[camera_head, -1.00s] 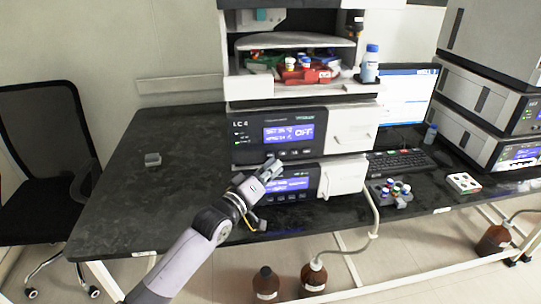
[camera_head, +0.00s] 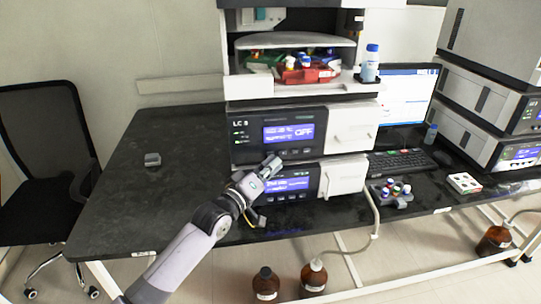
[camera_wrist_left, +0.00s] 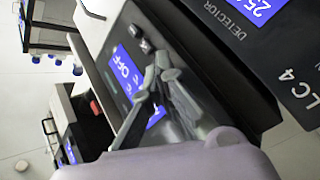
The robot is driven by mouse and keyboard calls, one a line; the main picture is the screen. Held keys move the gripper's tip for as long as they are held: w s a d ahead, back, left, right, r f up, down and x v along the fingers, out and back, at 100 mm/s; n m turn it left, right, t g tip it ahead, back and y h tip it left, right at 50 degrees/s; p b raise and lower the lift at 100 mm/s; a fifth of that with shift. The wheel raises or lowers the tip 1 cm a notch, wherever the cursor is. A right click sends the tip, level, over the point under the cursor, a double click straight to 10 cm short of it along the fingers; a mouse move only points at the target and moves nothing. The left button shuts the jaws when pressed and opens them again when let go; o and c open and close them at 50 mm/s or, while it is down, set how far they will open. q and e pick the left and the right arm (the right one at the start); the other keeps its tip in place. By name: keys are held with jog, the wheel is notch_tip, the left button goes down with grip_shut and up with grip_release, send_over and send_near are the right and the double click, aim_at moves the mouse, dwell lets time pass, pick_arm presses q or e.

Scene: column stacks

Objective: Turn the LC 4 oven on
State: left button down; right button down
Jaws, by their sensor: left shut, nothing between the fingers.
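The upper instrument module (camera_head: 247,152) in the middle stack has a black front, an LC label whose digit is unclear, and a blue display (camera_head: 288,133) reading OFF. A row of small buttons (camera_head: 294,152) lies under it. My left gripper (camera_head: 276,161) is shut and empty, in front of the seam between this module and the lower module (camera_head: 285,197). It partly covers both fronts; contact cannot be told. In the left wrist view, the closed fingers (camera_wrist_left: 164,72) are beside an OFF display (camera_wrist_left: 125,68). A panel marked LC 4 and DETECTOR (camera_wrist_left: 275,60) shows at right.
Bottles and coloured items sit on the shelf above. A white cover (camera_head: 350,128) is on the upper module's right side. A keyboard (camera_head: 402,162), vial rack (camera_head: 392,194) and second stack (camera_head: 500,115) are at right. The black table (camera_head: 140,200) is mostly clear at left.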

pick_arm(q)
jog(key=shift+w+a, duration=0.1)
jog(key=shift+w, duration=0.2)
dwell(0.5)
jog(key=shift+s, duration=0.3)
jog(key=shift+s+d+p, duration=0.25)
jog(key=shift+s+p, duration=0.25)
jog(key=shift+p, duration=0.15)
jog(key=s+p, duration=0.2)
jog(key=s+d+p, duration=0.1)
jog(key=s+p, duration=0.1)
jog(key=s, duration=0.1)
jog(key=shift+d, duration=0.15)
